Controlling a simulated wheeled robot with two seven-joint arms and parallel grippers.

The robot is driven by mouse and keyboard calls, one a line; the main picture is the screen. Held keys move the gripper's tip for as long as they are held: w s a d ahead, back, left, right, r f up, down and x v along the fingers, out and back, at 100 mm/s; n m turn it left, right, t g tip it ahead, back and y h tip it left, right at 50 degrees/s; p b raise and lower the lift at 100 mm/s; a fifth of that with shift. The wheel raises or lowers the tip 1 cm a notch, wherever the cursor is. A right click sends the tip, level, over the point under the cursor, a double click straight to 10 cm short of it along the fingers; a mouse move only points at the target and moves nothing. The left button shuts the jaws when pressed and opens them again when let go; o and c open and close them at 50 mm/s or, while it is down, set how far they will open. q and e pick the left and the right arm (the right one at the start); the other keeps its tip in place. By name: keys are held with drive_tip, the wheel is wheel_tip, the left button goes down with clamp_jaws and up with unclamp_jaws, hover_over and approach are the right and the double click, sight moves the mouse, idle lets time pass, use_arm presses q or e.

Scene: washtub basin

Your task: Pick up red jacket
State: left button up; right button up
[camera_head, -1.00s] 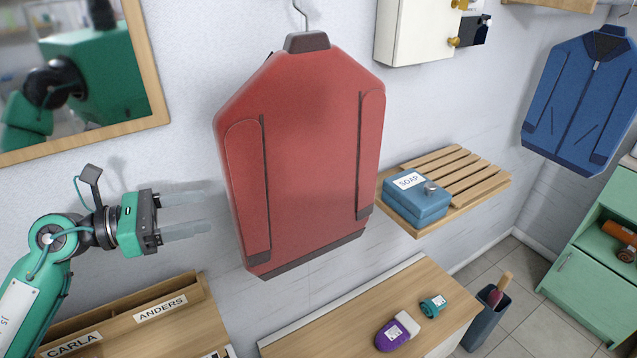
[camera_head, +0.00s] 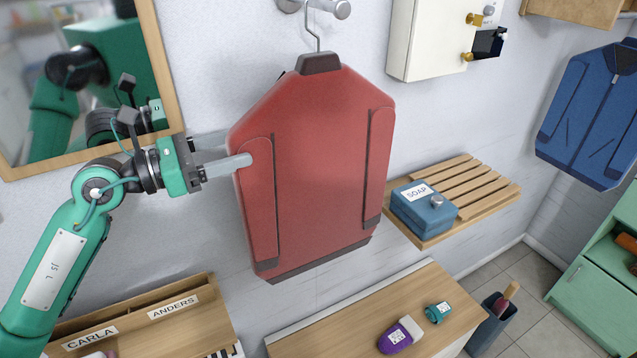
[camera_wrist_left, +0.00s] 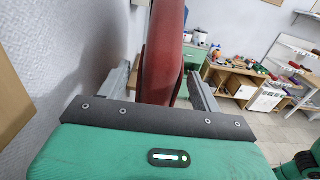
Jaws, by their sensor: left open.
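The red jacket (camera_head: 318,165) hangs upright on a metal hanger from a wall peg (camera_head: 341,9) in the head view. My left gripper (camera_head: 230,150) is open at the jacket's left edge, at upper sleeve height. One finger lies in front of the sleeve and the other is on the wall side, its tip hidden behind the jacket. In the left wrist view the jacket's edge (camera_wrist_left: 163,50) stands between the two spread fingers. I cannot tell whether either finger touches it. My right gripper is not in view.
A slatted wooden shelf (camera_head: 482,190) with a blue soap box (camera_head: 424,210) is right of the jacket. A wooden bench (camera_head: 345,320) and a labelled rack (camera_head: 150,320) are below. A mirror (camera_head: 165,60) is close behind my left arm. A blue jacket (camera_head: 590,115) hangs far right.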

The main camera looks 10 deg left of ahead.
sight(256, 142)
use_arm(q)
drive_tip(key=shift+w+d+r+p, duration=0.15)
drive_tip(key=shift+d+r+p, duration=0.05)
drive_tip(key=shift+p, duration=0.1)
drive_tip(key=p+x, duration=0.2)
drive_tip(key=x, duration=0.2)
drive_tip(key=shift+p, duration=0.4)
drive_tip(key=shift+w+d+f, duration=0.1)
drive_tip(key=shift+w+d, duration=0.1)
drive_tip(key=shift+d, duration=0.1)
clamp_jaws()
